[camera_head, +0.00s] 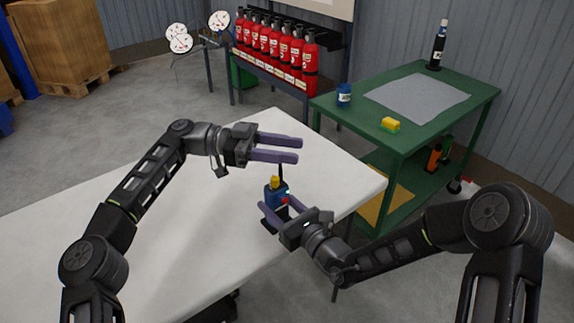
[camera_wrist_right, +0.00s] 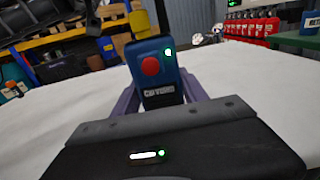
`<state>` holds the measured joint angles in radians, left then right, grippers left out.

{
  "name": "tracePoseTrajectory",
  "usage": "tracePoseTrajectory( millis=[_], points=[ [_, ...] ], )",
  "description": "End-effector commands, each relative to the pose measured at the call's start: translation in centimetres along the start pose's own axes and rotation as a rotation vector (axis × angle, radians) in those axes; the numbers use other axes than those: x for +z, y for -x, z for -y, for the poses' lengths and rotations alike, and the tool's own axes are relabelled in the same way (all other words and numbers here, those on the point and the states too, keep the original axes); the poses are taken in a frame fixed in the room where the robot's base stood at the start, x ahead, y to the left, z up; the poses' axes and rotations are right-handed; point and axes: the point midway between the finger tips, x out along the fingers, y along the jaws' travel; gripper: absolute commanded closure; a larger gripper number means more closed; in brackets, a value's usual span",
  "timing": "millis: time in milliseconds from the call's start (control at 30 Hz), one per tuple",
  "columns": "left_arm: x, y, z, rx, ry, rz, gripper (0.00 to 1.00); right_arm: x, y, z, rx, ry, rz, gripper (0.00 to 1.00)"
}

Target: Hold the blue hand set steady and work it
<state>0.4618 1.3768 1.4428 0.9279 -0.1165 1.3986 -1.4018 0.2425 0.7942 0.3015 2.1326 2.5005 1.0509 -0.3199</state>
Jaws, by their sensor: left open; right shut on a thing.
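The blue hand set (camera_head: 275,193) is upright near the right edge of the white table, with a yellow part (camera_head: 275,181) and a thin black antenna on top. In the right wrist view its blue face (camera_wrist_right: 157,72) shows a red button (camera_wrist_right: 150,66), a lit green light (camera_wrist_right: 168,52) and a white label. My right gripper (camera_head: 277,204) is shut on the hand set, one purple finger on each side. I cannot tell whether its base touches the table. My left gripper (camera_head: 299,150) is open and empty, above and beyond the hand set, its fingers pointing right.
The white table (camera_head: 120,215) is otherwise largely clear. Red extinguishers (camera_head: 275,42) stand at the back.

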Motion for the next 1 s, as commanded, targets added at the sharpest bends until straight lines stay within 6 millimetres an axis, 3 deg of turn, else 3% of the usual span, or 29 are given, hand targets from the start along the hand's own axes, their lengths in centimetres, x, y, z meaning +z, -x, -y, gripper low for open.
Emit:
tracePoseTrajectory(
  millis=[133, 567, 767, 1000],
  points=[
    [-0.8, 0.0, 0.0, -0.001, 0.0, 0.0, 0.59, 0.0, 0.0, 0.0, -0.001, 0.0, 0.001, 1.0],
    [-0.6, -0.4, 0.4, -0.025, 0.011, 0.027, 0.59, 0.0, 0.0, 0.0, -0.001, 0.0, 0.001, 1.0],
    [0.5, -2.0, 2.4, -0.169, 0.054, 0.153, 0.59, 0.0, 0.0, 0.0, -0.001, 0.0, 0.001, 1.0],
    [3.9, -2.3, 6.4, -0.53, 0.079, 0.354, 0.59, 0.0, 0.0, 0.0, -0.001, 0.0, 0.0, 1.0]
  ],
)
